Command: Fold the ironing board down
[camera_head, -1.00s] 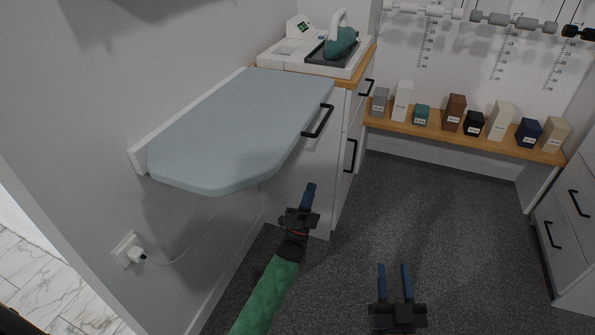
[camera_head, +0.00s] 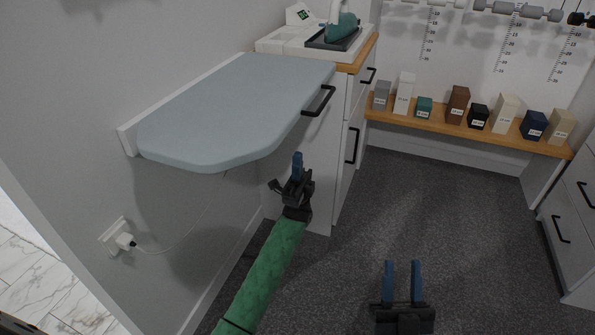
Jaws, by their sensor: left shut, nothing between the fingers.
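The ironing board (camera_head: 225,110) is a pale blue-grey panel fixed to the left wall by a white rail (camera_head: 128,139). It stands out level from the wall. A black bar handle (camera_head: 319,101) sits at its right edge, by the white cabinet. My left gripper (camera_head: 297,166), on the green-sleeved arm, is shut and empty, below and in front of the handle, apart from the board. My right gripper (camera_head: 403,278) is open and empty over the dark carpet at the bottom, well away from the board.
A white cabinet (camera_head: 330,170) with a wooden top stands beyond the board, with a green iron (camera_head: 342,28) on a tray. A wooden shelf (camera_head: 470,130) with several boxes runs along the back. A plug and socket (camera_head: 118,238) are on the wall below the board. The carpet (camera_head: 430,200) is clear.

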